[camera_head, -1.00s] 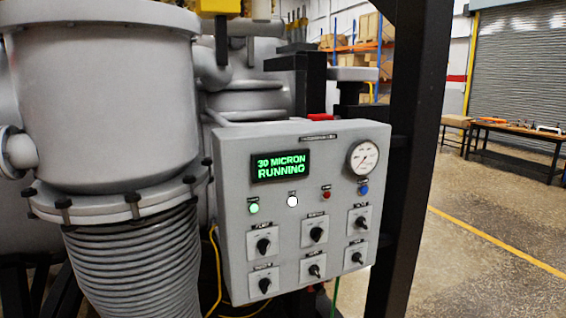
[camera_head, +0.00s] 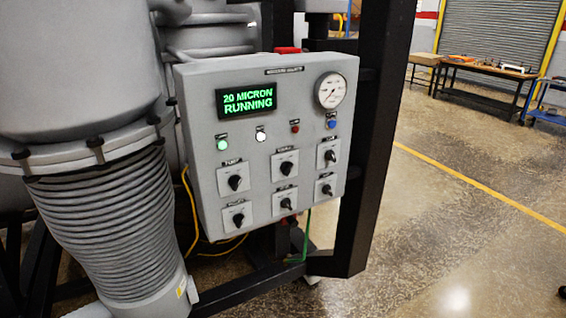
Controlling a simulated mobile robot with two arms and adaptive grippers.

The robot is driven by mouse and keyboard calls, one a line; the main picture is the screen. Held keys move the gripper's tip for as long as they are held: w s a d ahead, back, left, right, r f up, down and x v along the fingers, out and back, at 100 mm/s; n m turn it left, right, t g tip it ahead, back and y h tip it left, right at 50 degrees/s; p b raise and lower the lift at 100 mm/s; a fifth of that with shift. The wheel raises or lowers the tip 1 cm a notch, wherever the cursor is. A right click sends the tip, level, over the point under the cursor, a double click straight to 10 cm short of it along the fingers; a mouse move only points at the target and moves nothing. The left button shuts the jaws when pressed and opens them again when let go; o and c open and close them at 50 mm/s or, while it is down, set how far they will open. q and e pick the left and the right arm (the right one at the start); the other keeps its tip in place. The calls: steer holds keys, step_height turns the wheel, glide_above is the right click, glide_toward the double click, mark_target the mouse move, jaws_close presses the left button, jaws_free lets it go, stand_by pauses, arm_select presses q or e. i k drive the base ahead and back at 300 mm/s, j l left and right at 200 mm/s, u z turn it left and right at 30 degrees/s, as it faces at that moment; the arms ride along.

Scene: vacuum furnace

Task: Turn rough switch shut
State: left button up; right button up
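A grey control box (camera_head: 205,130) hangs in front of the furnace. Its green display (camera_head: 247,100) reads "20 MICRON RUNNING". Below the lights are two rows of black rotary switches: upper left (camera_head: 235,182), upper middle (camera_head: 286,168), upper right (camera_head: 329,156), lower left (camera_head: 238,219), lower middle (camera_head: 286,203) and lower right (camera_head: 326,189). Their labels are too small to read surely, so I cannot tell which one is the rough switch. Neither of my grippers shows in the view.
A round gauge (camera_head: 331,90) sits at the box's upper right. A black post (camera_head: 375,140) stands right of the box. A ribbed grey bellows (camera_head: 100,220) is at left. The floor (camera_head: 460,230) at right is open, with a workbench (camera_head: 485,78) farther back.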

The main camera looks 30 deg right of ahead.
mark_target(285, 167)
steer(key=k+l+u, duration=0.1)
steer(key=l+u, duration=0.2)
steer(key=l, duration=1.4)
